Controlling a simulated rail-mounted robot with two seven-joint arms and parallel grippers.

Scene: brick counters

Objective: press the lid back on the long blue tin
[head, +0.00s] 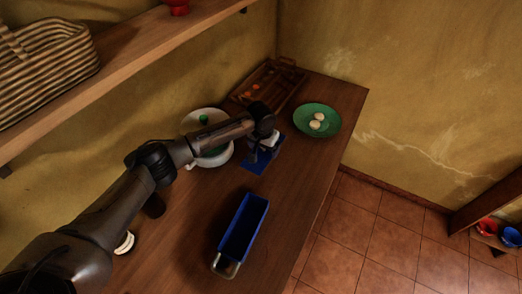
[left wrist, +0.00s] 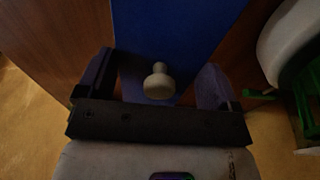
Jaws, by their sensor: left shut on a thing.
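The long blue tin (head: 235,240) stands open on the wooden counter, with a pale metal end toward the near side. Its blue lid (head: 257,167) is farther back, apart from the tin. My left gripper (head: 264,146) is over the lid and shut on its pale knob. In the left wrist view the knob (left wrist: 158,82) shows between the fingers, with the blue lid (left wrist: 175,30) beyond it. Whether the lid touches the counter I cannot tell. The gripper hides part of the lid. My right gripper is not in view.
A white dish (head: 222,159) sits left of the lid, partly behind my arm. A green plate (head: 330,111) with two pale round things is to the right, and a wooden tray (head: 290,73) at the back. A shelf (head: 130,52) overhangs the left.

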